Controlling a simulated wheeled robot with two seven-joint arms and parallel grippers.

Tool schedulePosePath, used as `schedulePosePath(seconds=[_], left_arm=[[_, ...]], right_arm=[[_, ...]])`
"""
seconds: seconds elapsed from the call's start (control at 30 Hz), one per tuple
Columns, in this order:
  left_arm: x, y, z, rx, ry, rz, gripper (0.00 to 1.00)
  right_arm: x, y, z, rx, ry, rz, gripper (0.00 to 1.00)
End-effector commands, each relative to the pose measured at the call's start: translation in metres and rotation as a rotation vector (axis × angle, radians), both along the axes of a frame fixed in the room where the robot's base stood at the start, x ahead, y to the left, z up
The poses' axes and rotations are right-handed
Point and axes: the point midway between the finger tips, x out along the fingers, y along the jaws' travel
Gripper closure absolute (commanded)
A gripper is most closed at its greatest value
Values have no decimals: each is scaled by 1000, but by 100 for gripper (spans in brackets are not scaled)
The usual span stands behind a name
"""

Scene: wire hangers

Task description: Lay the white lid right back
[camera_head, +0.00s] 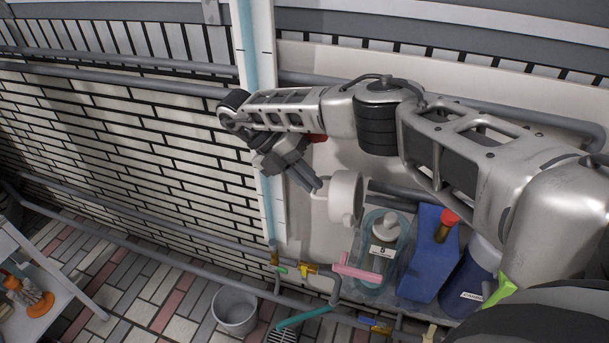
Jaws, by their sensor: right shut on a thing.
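The white lid (346,198) is a round, thick-rimmed piece. It stands tipped on its side in front of the pale wall panel, with a small tab at its left edge. My right gripper (316,187) reaches down from the upper left of it and is shut on this tab. The fingertips hide part of the tab. Below the lid is a teal-edged clear container (375,268) with a white-topped bottle (384,228) in it. I cannot tell whether the lid is joined to anything. My left gripper is not in view.
Grey pipes (180,240) run along the wall. A grey bucket (234,311) stands on the tiled floor.

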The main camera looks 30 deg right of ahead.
Motion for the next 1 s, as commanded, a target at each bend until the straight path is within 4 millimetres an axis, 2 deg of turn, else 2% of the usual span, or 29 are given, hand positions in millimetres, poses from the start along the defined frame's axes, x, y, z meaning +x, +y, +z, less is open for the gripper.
schedulePosePath(seconds=[0.03, 0.23, 0.27, 0.3, 1.0], left_arm=[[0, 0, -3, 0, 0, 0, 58], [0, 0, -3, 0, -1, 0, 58], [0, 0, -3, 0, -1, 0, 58], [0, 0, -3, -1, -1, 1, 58], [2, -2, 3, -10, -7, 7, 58]], right_arm=[[0, 11, -17, 38, -18, 21, 100], [0, 12, -18, 39, -16, 22, 100], [0, 12, -18, 39, -17, 23, 80], [0, 12, -18, 39, -17, 21, 69], [1, 9, -14, 33, -20, 18, 69]])
